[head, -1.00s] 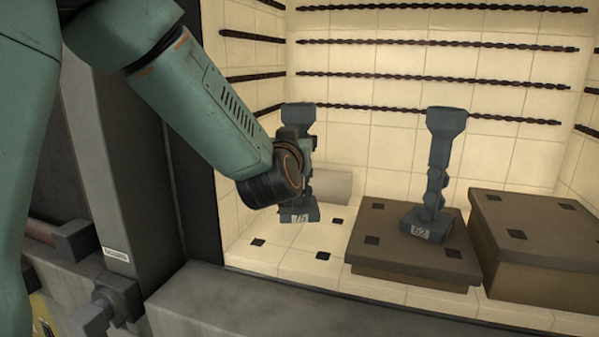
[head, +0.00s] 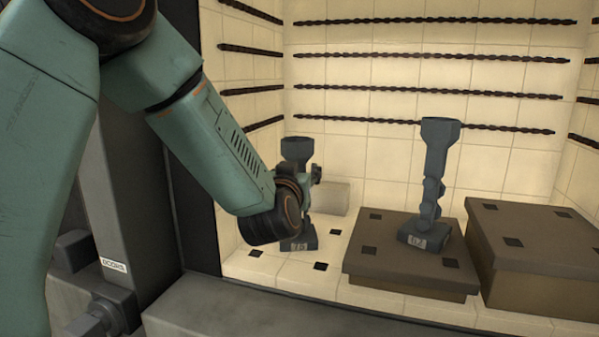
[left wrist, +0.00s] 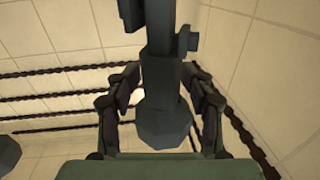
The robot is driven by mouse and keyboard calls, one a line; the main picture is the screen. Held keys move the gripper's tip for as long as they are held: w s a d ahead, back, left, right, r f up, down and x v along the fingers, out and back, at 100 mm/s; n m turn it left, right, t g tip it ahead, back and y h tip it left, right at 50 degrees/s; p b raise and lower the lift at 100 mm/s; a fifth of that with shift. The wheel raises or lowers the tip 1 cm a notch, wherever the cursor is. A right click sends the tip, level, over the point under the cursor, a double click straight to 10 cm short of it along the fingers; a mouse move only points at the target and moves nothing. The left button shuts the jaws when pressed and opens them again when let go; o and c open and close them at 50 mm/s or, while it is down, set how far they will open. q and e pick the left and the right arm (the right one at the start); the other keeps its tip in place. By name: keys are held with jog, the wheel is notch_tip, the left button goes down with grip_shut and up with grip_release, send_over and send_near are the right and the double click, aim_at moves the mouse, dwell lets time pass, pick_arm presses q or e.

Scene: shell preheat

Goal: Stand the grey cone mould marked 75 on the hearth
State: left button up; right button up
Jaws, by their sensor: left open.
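The grey cone mould marked 75 (head: 298,150) stands upright on the pale tiled hearth (head: 280,275), at the left inside the kiln. Its label shows near its foot; its middle is partly hidden behind my left wrist. My left gripper (head: 305,184) is around the mould's middle, with its jaws open. In the left wrist view the mould (left wrist: 165,75) lies between the two fingers (left wrist: 166,95), with gaps beside it. My right gripper is in neither view.
A second grey mould, marked 62 (head: 434,165), stands on a low brown block (head: 375,270). A taller brown block (head: 535,270) is to its right. A pale cylinder (head: 330,198) lies behind mould 75. Dark twisted rods line the walls. A grey sill (head: 260,315) runs along the front.

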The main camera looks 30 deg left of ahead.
pick_arm(q)
jog(key=shift+a, duration=0.1)
jog(key=shift+a+f, duration=0.1)
jog(key=shift+w+f, duration=0.2)
jog(key=shift+w, duration=0.15)
jog(key=b+v, duration=0.3)
jog(key=v, duration=0.9)
jog(key=shift+b, duration=0.4)
jog(key=shift+r, duration=0.15)
jog(key=shift+s, duration=0.15)
